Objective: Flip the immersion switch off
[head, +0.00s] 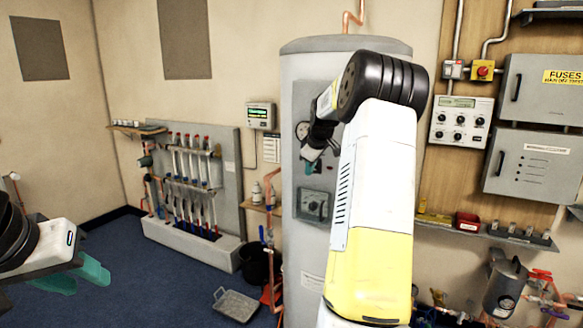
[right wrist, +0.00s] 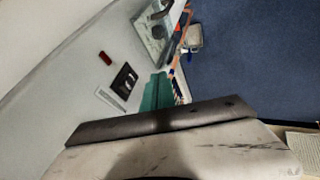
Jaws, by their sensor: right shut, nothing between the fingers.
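The tall grey cylinder (head: 300,75) stands in the middle of the head view. In the right wrist view, a small black plate (right wrist: 124,78), which looks like the immersion switch, is on the cylinder's pale surface beside a white label. A small red piece (right wrist: 105,58) is near it. I cannot tell the switch's position. My right gripper (head: 309,168) is shut and empty, close to the cylinder's front. Its teal fingers (right wrist: 156,92) show just right of the black plate, apart from it in the picture. My left gripper (head: 75,276) is open and empty at the lower left.
A dial box (head: 314,205) is on the cylinder below my right gripper, and a round gauge (head: 302,130) above. My right arm covers the cylinder's right side. Pipes and a black bucket (head: 253,262) stand at left. A grey tray (head: 236,304) lies on the blue floor.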

